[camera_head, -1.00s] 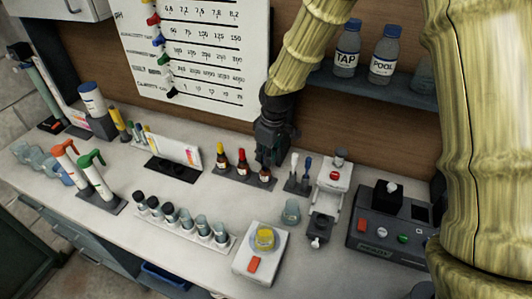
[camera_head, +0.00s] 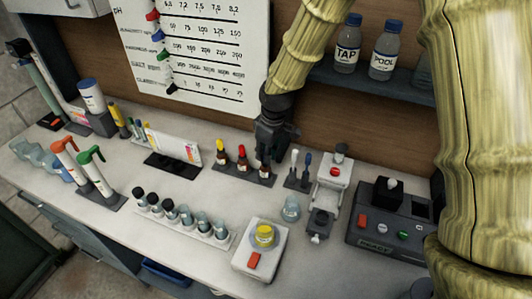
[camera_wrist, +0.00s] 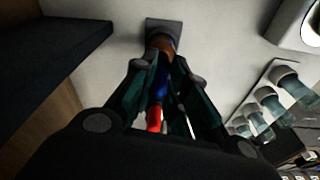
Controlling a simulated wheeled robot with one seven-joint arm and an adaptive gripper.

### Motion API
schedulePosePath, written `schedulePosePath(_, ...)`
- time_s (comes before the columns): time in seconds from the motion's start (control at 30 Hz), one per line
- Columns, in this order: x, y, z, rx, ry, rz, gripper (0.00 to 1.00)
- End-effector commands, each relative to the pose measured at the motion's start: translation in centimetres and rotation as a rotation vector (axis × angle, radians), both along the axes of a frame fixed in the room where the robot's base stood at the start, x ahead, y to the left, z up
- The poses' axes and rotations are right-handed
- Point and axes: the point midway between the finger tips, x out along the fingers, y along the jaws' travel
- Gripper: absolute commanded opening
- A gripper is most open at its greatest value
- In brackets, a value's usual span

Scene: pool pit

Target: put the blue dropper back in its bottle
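My gripper (camera_head: 268,152) points down over the right end of the dark dropper-bottle rack. In the wrist view its fingers (camera_wrist: 160,66) are closed around the blue dropper (camera_wrist: 162,82). The third brown bottle (camera_head: 265,172) stands in the rack directly below the gripper; it also shows beyond the fingertips in the wrist view (camera_wrist: 160,43). The blue dropper lines up with this bottle's neck, but the fingers hide the joint, so I cannot tell how far it is seated. The rack's end (camera_wrist: 165,25) shows past the bottle.
A yellow-topped bottle (camera_head: 221,153) and a red-topped bottle (camera_head: 242,158) stand to the left in the rack. Two small brushes (camera_head: 300,168) and a glass beaker (camera_head: 291,209) are close on the right. Capped vials (camera_head: 185,216) stand in front. A shelf (camera_head: 390,85) is above right.

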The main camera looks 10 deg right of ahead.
Motion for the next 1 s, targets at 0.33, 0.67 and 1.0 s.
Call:
schedulePosePath(0.33,0.01,-0.01,-0.34,0.000,0.000,0.000,0.10)
schedulePosePath(0.67,0.01,-0.01,-0.65,0.000,0.000,0.000,0.10)
schedulePosePath(1.0,0.00,-0.01,-0.96,0.000,0.000,0.000,0.10)
